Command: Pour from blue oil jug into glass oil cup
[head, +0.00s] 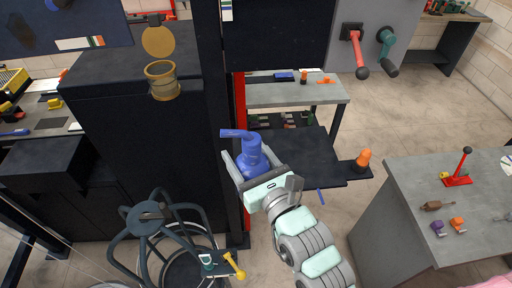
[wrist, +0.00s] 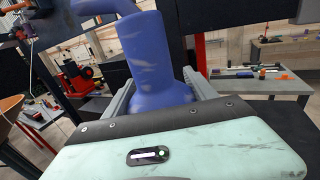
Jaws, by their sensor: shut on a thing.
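The blue oil jug (head: 252,158) is held in my gripper (head: 250,163) in the middle of the head view, with its spout pointing left. In the wrist view the jug (wrist: 150,55) stands roughly upright between the two grey fingers of my gripper (wrist: 160,95), which are shut on its lower body. The amber glass oil cup (head: 163,84) is on the dark machine at upper left in the head view, its round lid swung up and its mouth open. The jug is right of and below the cup in that view, clearly apart. I cannot see inside either vessel.
A dark upright column (head: 208,120) stands between the cup and the jug. A large handwheel (head: 150,218) is below the cup. A grey workbench (head: 415,190) stands at right.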

